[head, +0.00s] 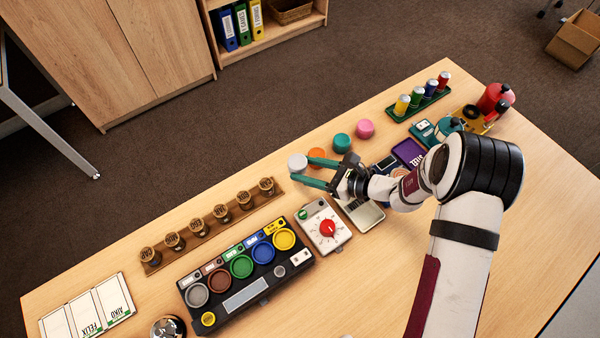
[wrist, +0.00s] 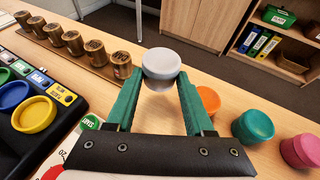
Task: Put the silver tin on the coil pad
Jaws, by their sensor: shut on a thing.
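The silver tin (head: 297,163) is a round, pale grey tin at the left end of a row of coloured tins. It also shows in the wrist view (wrist: 161,63), upright between the green fingertips. My gripper (head: 306,170) is shut on the tin, one finger on each side; it shows in the wrist view too (wrist: 160,85). I cannot tell whether the tin touches the table or is just above it. A blue pad with an orange round mark (head: 399,172), perhaps the coil pad, lies right of the gripper, partly hidden by my arm.
Orange (head: 316,155), teal (head: 341,143) and pink (head: 364,129) tins stand close right of the gripper. A dial box (head: 323,226) and a panel of coloured dishes (head: 219,309) lie nearer. A wooden rack (head: 158,266) holds several brown pots. A purple box (head: 408,152) lies right.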

